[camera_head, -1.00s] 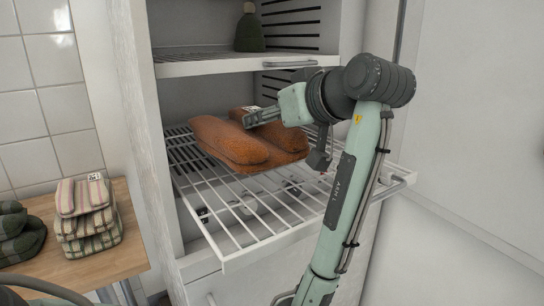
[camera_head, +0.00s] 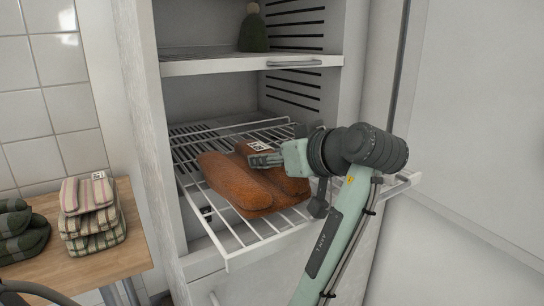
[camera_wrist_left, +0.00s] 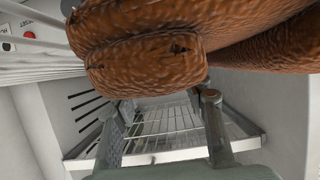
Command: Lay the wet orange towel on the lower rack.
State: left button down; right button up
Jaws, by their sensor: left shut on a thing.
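The orange towel (camera_head: 236,186) is a folded, two-lobed bundle with a small white label on top. It is over the pulled-out lower wire rack (camera_head: 226,240); I cannot tell whether its underside touches the wires. My left gripper (camera_head: 264,159) is shut on the towel at its upper right part, near the label. In the left wrist view the towel (camera_wrist_left: 150,62) fills the top, with the gripper fingers (camera_wrist_left: 162,105) below it and the rack's wires behind. The grip contact is mostly hidden. My right gripper is not in view.
A white upper shelf (camera_head: 220,67) with a dark green object (camera_head: 253,32) stands above the rack. Cabinet walls border the rack on both sides. At left, a wooden table (camera_head: 122,258) holds striped folded towels (camera_head: 92,218) and dark green towels (camera_head: 22,232).

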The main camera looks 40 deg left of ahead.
pick_arm(q)
jog(key=c, duration=0.9)
grip_release()
jog(key=shift+o, duration=0.2)
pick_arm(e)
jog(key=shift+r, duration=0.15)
pick_arm(q)
jog(key=shift+r, duration=0.1)
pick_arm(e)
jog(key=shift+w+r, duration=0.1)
pick_arm(q)
jog(key=shift+d+r, duration=0.1)
jog(key=shift+d, duration=0.1)
jog(key=v, duration=1)
jog(key=shift+s+d, duration=0.2)
jog(key=shift+d, duration=0.15)
jog(key=shift+s+d+r+b, duration=0.2)
jog(key=shift+d+r+b, duration=0.05)
jog(key=shift+d+b, duration=0.1)
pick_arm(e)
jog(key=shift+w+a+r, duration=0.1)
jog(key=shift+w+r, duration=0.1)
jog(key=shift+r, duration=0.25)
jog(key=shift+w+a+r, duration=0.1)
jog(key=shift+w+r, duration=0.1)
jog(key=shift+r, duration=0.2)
